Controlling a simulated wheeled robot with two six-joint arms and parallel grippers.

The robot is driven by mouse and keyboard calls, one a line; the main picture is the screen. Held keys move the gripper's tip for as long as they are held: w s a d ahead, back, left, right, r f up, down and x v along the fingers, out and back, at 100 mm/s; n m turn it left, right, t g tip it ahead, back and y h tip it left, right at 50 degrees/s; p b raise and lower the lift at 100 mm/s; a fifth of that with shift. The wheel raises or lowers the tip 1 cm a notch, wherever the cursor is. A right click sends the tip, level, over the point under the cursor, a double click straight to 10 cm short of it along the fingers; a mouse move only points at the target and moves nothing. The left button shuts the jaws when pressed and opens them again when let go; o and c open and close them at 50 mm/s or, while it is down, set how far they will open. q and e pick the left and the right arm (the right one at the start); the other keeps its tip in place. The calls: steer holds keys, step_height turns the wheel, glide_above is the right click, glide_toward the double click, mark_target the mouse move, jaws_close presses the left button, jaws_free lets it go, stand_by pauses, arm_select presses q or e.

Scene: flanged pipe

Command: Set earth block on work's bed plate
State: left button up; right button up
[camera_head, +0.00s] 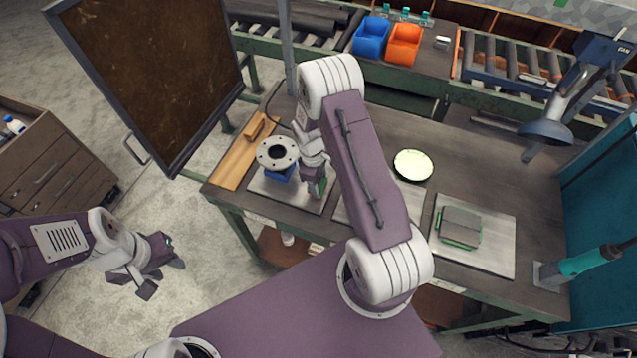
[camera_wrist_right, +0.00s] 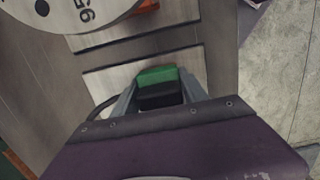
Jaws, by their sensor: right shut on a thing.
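My right gripper (camera_head: 317,187) is shut on a small green and black block, the earth block (camera_wrist_right: 157,76), beside the flanged pipe. In the head view the block's green (camera_head: 321,188) shows at the fingertips, partly hidden by the gripper. The flanged pipe (camera_head: 291,148), with its pale round flange on a blue support, stands on the left metal bed plate (camera_head: 270,192). The block is over or at this plate's right part; I cannot tell whether it touches. The flange (camera_wrist_right: 75,8) also shows at the wrist view's upper left. My left gripper (camera_head: 164,278) is open and empty, off the bench.
A middle plate (camera_head: 413,198) lies partly behind my right arm. A right plate (camera_head: 495,248) carries a grey-green block (camera_head: 460,227). A pale green dish (camera_head: 413,165), a wooden board (camera_head: 235,160) and a lamp (camera_head: 548,130) are on the bench. A dark panel (camera_head: 150,70) stands left.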

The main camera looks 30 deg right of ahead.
steer(key=shift+f+b, duration=0.4)
steer(key=shift+f, duration=0.15)
steer(key=o, duration=1.5)
steer(key=shift+c, duration=0.2)
steer(key=r, duration=0.3)
steer(key=r+b, duration=0.1)
steer(key=r, duration=0.5)
steer(key=shift+w+a, duration=0.35)
steer(key=shift+a, duration=0.05)
step_height(320, 180, up, 9)
steer(key=p, duration=0.7)
steer(key=shift+p, duration=0.4)
